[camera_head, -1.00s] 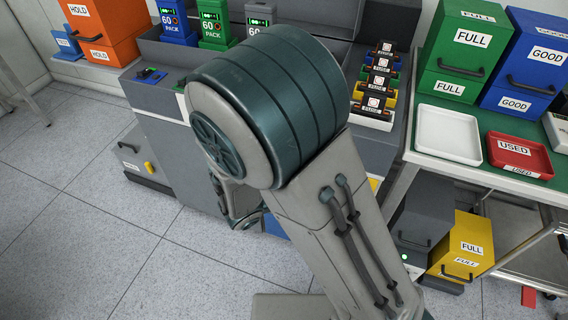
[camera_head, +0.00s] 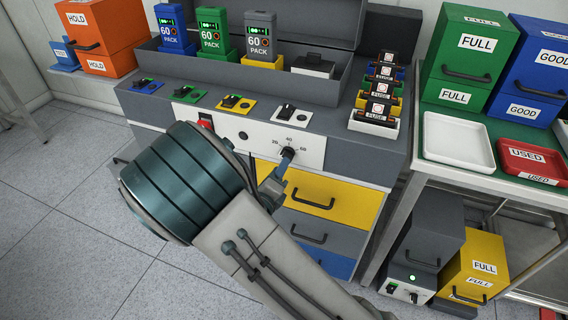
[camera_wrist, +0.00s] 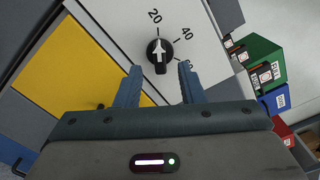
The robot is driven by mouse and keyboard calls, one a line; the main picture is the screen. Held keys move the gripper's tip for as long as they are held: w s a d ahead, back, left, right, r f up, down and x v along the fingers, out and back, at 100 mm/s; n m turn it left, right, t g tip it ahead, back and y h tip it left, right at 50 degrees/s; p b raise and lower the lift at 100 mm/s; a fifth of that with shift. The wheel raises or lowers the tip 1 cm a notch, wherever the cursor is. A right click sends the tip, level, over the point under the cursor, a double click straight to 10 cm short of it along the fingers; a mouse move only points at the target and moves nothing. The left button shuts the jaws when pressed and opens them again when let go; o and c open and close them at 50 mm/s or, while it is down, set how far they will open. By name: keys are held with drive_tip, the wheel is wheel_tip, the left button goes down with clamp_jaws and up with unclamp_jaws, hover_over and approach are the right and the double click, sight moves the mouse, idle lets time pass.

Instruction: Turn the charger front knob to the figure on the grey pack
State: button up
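The charger front knob (camera_wrist: 159,52) is black with a white arrow. In the wrist view the arrow points at the 20 mark, with 40 and 60 further round to the right. In the head view the knob (camera_head: 287,152) is on the white front panel, partly covered by my gripper. The grey pack (camera_head: 260,40) stands at the back of the charger and its label reads 60. My gripper (camera_wrist: 158,70) is open and empty. Its fingertips are just short of the knob, one on either side of its line; contact is not visible.
A red switch (camera_head: 205,121) is left of the knob on the same panel. Yellow, grey and blue drawers are below. Blue and green packs stand left of the grey one. Fuse blocks (camera_head: 376,105) and a green bench with trays (camera_head: 459,140) are at the right.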

sight(287, 155)
drive_tip(key=shift+x, duration=1.95)
clamp_jaws()
